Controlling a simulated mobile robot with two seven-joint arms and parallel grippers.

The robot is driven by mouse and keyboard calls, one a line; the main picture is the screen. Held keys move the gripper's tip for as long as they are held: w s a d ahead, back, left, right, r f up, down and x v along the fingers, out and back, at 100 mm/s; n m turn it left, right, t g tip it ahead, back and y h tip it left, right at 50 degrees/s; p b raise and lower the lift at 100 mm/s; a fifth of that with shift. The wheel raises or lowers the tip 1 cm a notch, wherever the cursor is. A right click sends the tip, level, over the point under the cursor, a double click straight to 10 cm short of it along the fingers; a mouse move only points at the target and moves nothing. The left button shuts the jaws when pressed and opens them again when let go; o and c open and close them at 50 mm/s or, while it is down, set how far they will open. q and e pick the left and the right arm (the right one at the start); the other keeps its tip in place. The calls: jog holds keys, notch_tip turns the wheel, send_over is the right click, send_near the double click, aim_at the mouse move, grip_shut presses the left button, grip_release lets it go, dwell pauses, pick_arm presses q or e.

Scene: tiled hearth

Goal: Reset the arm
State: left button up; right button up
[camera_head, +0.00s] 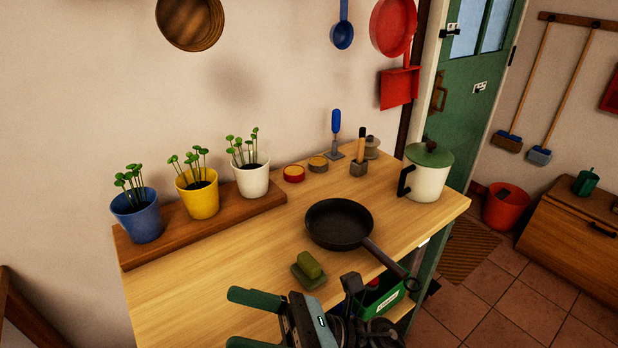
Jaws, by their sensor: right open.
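My right gripper (245,320) is at the bottom centre, over the near part of the wooden table (190,290). Its two green fingers point left and are spread apart, with nothing between them. My right arm comes in from the bottom edge. My left gripper and arm are out of view. A dark frying pan (338,222) lies on the table beyond the right gripper, its handle pointing toward the near right. A green block on a green dish (305,279) sits close beyond the gripper, apart from its fingers.
Blue (140,221), yellow (198,201) and white (251,180) plant pots stand on a board at the back left. A cream pot with green lid (428,177) stands at the right end. A green crate (383,299) is below the near edge. The table's left front is clear.

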jog(key=w+d+f+m+t+h+p, duration=0.15)
jog(key=d+f+m+t+h, duration=0.7)
jog(key=m, duration=0.95)
jog(key=w+d+f+m+t+h, duration=0.2)
jog(key=d+f+m+t+h, duration=0.7)
jog(key=m, duration=0.9)
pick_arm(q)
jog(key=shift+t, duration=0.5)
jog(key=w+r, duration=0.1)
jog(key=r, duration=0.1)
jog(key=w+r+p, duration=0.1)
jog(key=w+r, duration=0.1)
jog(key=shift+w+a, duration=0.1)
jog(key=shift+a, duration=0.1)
pick_arm(e)
jog(key=s+d+f+m+g+h, duration=0.2)
jog(key=s+d+f+m, duration=0.3)
jog(key=s+f, duration=0.4)
jog(key=s+d+f+m+g+h, duration=0.2)
jog(key=s+d+f+m+g, duration=0.3)
jog(key=s+f+m, duration=0.2)
jog(key=s+f, duration=0.2)
jog(key=s, duration=0.1)
jog(key=shift+s+f+m, duration=0.35)
jog(key=shift+s+m, duration=0.05)
jog(key=shift+h, duration=0.25)
